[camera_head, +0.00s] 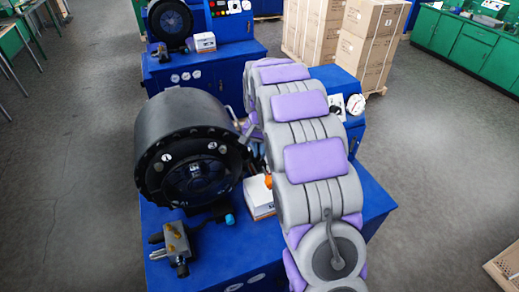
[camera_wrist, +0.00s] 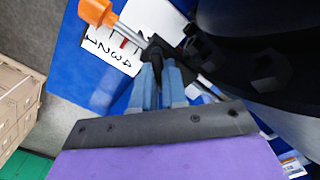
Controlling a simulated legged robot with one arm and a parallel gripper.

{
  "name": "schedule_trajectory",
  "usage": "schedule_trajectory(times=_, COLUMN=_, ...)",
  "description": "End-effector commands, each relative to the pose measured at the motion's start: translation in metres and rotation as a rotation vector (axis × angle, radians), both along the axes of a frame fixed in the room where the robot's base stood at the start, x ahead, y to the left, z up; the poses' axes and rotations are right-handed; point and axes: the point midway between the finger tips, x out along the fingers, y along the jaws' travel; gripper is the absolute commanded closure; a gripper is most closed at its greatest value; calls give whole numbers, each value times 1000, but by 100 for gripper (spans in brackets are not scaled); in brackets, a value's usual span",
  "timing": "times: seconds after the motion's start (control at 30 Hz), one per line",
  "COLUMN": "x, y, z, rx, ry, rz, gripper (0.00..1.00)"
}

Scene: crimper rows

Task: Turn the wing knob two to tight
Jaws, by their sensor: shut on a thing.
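In the wrist view, my gripper (camera_wrist: 158,64) has its two blue-grey fingers closed on the black hub of a knob (camera_wrist: 157,46). A metal rod runs through the hub, with an orange grip (camera_wrist: 97,12) at its upper left end. A white scale card (camera_wrist: 108,58) with the figures 1 to 4 and a red mark lies beside the hub. In the head view the orange grip (camera_head: 268,181) shows just left of my arm, while my arm hides the fingers and the hub. I cannot tell which knob is number two.
The black round crimper head (camera_head: 190,150) stands on a blue bench (camera_head: 375,205), close beside the gripper. A fitting with brass ends (camera_head: 176,243) lies at the bench's front left. A second machine (camera_head: 170,22) and stacked cartons (camera_head: 370,45) stand behind. Grey floor is clear at left.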

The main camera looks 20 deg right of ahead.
Motion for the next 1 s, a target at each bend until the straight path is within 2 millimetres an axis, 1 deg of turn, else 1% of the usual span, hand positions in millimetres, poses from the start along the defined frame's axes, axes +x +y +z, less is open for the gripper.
schedule_trajectory(times=0.03, x=2, y=0, z=3, rx=-2, ry=-6, rz=-44, gripper=100)
schedule_trajectory(times=0.6, x=3, y=-1, z=4, rx=-1, ry=-9, rz=-572, gripper=100)
schedule_trajectory(times=0.8, x=3, y=0, z=4, rx=0, ry=-10, rz=-713, gripper=100)
schedule_trajectory(times=1.0, x=3, y=0, z=4, rx=1, ry=-10, rz=-809, gripper=100)
